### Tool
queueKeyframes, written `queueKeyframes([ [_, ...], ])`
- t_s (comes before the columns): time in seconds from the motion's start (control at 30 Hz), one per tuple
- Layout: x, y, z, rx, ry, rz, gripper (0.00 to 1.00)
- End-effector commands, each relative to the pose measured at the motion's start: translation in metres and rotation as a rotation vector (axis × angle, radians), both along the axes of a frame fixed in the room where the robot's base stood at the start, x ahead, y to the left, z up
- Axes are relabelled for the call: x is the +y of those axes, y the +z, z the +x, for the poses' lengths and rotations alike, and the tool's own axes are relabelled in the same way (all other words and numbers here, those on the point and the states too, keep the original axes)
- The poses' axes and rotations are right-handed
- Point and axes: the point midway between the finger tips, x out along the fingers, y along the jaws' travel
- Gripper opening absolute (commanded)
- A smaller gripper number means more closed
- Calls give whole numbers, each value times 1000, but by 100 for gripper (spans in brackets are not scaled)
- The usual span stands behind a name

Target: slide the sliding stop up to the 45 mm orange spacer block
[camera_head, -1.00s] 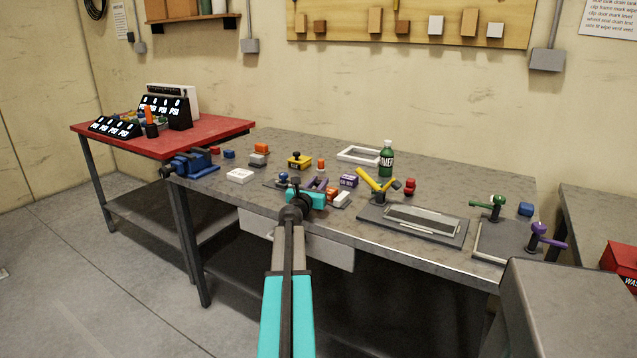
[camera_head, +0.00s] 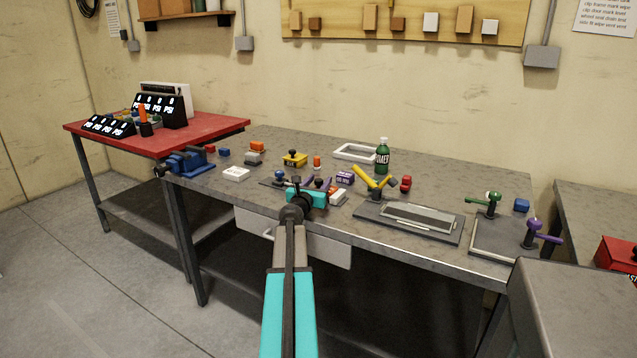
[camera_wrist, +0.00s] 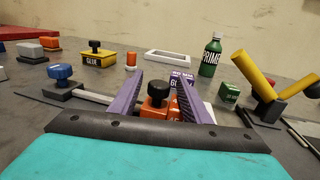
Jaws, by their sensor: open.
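My gripper (camera_wrist: 160,82) has two purple fingers, spread apart and empty, reaching forward low over the bench. An orange part with a black knob (camera_wrist: 157,92) shows between and beyond the fingers; I cannot tell if they touch it. A metal rail (camera_wrist: 95,96) runs from near the left finger to a dark block with a blue knob (camera_wrist: 60,73). Which of the knobbed parts is the sliding stop is not clear. No 45 mm marking is readable. An orange block (camera_head: 257,146) also stands farther back. In the head view my gripper (camera_head: 317,184) hides part of the rail fixture.
Behind the fingers stands a purple 60 mm block (camera_wrist: 181,76). A yellow glue box (camera_wrist: 98,58), orange cylinder (camera_wrist: 131,61), white frame (camera_wrist: 166,57) and green bottle (camera_wrist: 211,56) stand beyond. A yellow-handled clamp (camera_head: 375,186) is to the right.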

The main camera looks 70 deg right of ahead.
Motion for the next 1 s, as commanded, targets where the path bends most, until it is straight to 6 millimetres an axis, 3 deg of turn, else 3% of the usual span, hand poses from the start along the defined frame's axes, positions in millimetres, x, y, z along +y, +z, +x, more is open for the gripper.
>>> queueKeyframes([
  [0.27,12,0,0,0,1,0,43],
  [1.0,85,0,-1,0,1,0,43],
])
